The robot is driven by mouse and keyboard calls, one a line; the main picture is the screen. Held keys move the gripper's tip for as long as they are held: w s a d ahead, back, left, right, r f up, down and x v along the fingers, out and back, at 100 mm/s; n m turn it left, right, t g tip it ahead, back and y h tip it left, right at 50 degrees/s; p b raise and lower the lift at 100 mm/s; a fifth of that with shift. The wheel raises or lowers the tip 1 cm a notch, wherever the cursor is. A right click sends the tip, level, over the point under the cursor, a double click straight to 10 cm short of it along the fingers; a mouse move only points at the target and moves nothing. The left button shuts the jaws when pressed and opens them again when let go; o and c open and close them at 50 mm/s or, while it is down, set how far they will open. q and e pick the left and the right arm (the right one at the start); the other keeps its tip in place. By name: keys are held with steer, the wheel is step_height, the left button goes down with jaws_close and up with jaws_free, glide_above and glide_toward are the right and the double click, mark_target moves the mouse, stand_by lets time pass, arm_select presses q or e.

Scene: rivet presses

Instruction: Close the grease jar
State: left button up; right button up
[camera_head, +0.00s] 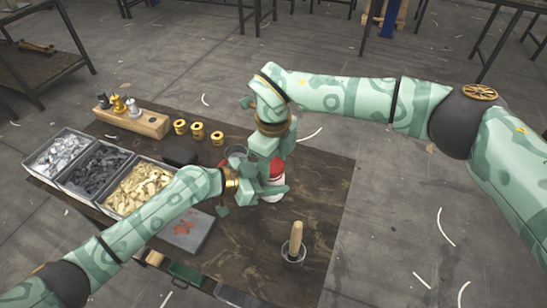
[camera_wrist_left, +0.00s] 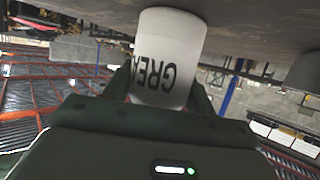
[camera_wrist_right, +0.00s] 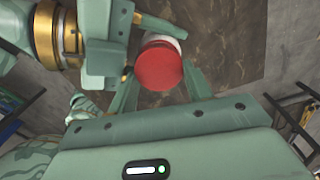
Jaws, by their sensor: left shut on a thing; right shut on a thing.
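The white grease jar (camera_head: 272,197) stands on the dark table, and its label, reading "GREA", shows upside down in the left wrist view (camera_wrist_left: 165,60). My left gripper (camera_head: 266,188) is shut on the jar's body, one finger on each side. The red lid (camera_head: 277,169) is at the top of the jar; from above it shows as a round red disc in the right wrist view (camera_wrist_right: 158,68), with white jar showing past its edge. My right gripper (camera_wrist_right: 160,88) is shut on the lid from above. The seam between lid and jar is hidden, so I cannot tell how tightly it sits.
A metal cup with a wooden-handled tool (camera_head: 295,245) stands in front right of the jar. Bins of small parts (camera_head: 100,178) and a wooden block with stamps (camera_head: 132,120) are at the left. Several brass rings (camera_head: 197,130) lie behind.

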steer(key=shift+f, duration=0.15)
arm_select(q)
jaws_close()
arm_select(e)
steer(key=o, duration=0.9)
steer(key=shift+o, duration=0.2)
steer(key=shift+r, duration=2.25)
steer(key=shift+c, duration=0.3)
